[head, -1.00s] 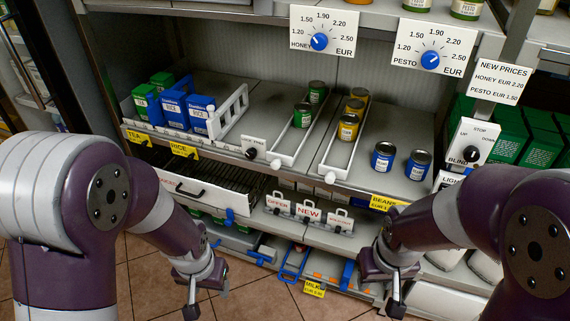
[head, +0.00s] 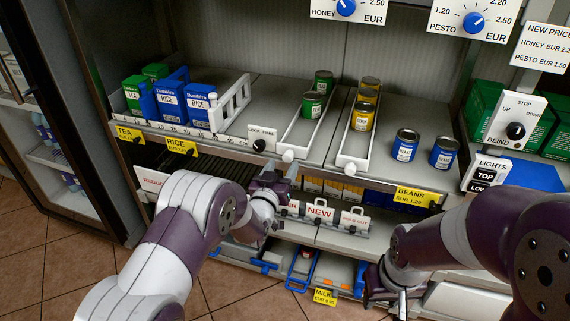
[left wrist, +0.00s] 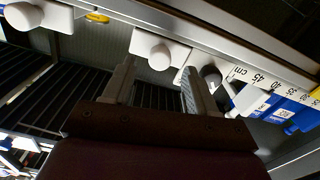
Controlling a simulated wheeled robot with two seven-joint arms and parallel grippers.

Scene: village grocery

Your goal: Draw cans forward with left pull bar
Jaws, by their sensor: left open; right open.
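The left pull bar (head: 304,118) is a white channel on the shelf with a round white knob (head: 288,155) at its front end. Green cans (head: 312,104) stand in it, one behind the other. My left gripper (head: 277,177) is open just below and in front of that knob. In the left wrist view the open fingers (left wrist: 160,78) point toward a white knob (left wrist: 160,54), which shows between the tips; I cannot tell whether they reach around it. A second pull bar (head: 352,148) to the right holds yellow cans (head: 363,114). My right gripper (head: 393,298) is open and empty, low at the right.
A black lock knob (head: 259,145) sits left of the left bar, beside a white rack with blue rice boxes (head: 171,103). Blue cans (head: 405,145) stand on the right. Below is a lower shelf with a "NEW" sign (head: 319,210). Shelf dividers and the front edge are close to my left gripper.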

